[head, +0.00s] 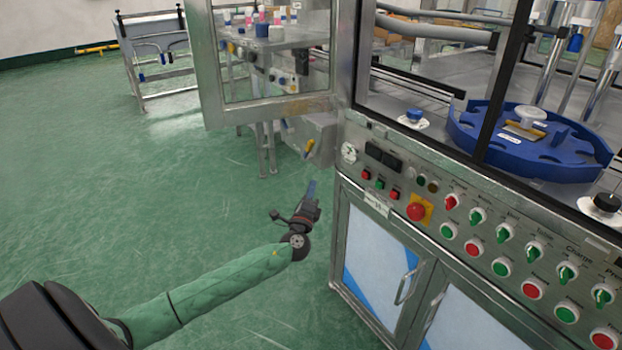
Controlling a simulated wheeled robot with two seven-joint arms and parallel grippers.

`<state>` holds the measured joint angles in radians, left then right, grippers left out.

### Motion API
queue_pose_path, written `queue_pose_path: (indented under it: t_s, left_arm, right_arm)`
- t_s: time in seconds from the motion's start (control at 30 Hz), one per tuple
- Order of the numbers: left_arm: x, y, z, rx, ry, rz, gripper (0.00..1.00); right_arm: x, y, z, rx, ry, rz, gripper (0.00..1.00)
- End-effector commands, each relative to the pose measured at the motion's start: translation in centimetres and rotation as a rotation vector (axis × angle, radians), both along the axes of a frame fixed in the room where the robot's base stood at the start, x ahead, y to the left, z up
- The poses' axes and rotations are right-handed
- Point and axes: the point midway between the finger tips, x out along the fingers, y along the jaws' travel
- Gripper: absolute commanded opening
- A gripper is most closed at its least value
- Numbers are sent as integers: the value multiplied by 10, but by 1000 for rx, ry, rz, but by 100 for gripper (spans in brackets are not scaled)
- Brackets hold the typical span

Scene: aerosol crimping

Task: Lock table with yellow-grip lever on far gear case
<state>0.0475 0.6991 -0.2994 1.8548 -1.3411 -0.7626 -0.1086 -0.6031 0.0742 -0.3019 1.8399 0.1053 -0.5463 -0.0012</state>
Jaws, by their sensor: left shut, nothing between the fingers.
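The yellow-grip lever (310,147) sticks out low on the side of the grey metal gear case (318,128), at the machine's left end. The blue round table (520,150) with notches in its rim sits on the machine deck behind the frame post. My left gripper (312,187) is shut and empty. In the picture it is just below the lever, with a visible gap between them. Its depth relative to the lever is hard to tell. My right gripper is out of view.
The control panel (480,225) with a red emergency button (416,211) and several switches fills the right side. An open glazed door (268,60) hangs above the lever. Cabinet doors (385,260) stand right of my arm.

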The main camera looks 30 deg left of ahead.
Motion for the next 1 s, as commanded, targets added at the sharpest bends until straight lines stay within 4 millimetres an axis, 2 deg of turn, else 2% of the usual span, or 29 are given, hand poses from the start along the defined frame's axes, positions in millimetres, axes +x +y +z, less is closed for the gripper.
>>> queue_pose_path:
  t_s: [0.67,0.8,1.0]
  left_arm:
    - [82,28,35,-4,-1,3,0]
    - [88,44,45,-2,0,3,0]
    - [94,57,52,-4,1,2,0]
  right_arm:
    - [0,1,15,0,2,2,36]
    - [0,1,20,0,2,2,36]
    - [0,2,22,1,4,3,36]
